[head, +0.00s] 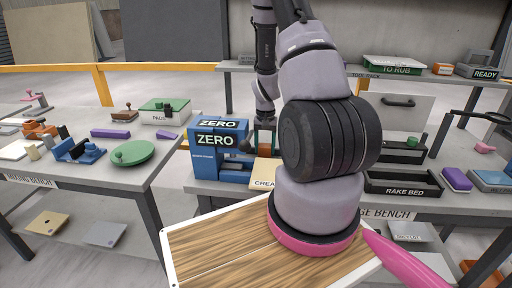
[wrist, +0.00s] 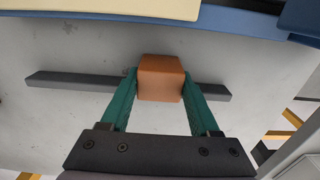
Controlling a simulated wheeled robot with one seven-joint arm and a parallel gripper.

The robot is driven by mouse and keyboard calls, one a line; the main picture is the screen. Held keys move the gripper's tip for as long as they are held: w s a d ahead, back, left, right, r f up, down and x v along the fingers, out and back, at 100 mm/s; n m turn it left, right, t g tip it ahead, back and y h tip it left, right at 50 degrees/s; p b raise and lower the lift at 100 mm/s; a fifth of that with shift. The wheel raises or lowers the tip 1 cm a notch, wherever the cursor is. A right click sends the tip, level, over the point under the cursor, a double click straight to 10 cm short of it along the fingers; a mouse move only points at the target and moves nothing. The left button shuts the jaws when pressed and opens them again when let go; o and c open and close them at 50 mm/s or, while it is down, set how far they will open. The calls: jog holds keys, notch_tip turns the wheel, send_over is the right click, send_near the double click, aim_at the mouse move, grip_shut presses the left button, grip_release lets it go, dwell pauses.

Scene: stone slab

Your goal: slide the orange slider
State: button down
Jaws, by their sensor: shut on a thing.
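The orange slider (wrist: 161,78) is a small block on a dark straight rail (wrist: 65,79) fixed to a pale grey surface in the wrist view. It sits a little right of the rail's middle, with rail showing on both sides. My gripper (wrist: 158,88) has its two green fingers shut on the slider's left and right sides. In the head view my arm reaches over the bench, and the slider (head: 265,139) shows only in part beside the blue ZERO box (head: 219,146). My arm hides much of that area.
A cream board (head: 262,174) lies in front of the slider. A black rake bed tray (head: 403,188) is to the right. The left bench holds a green round dish (head: 132,153), purple bars and blue fixtures.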

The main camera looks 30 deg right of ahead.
jog(key=s+d, duration=0.2)
jog(key=d, duration=0.1)
jog(key=s+d, duration=0.1)
jog(key=shift+d, duration=0.4)
jog(key=shift+c, duration=0.6)
grip_release()
jog(key=shift+s, duration=0.1)
notch_tip(320, 180, up, 11)
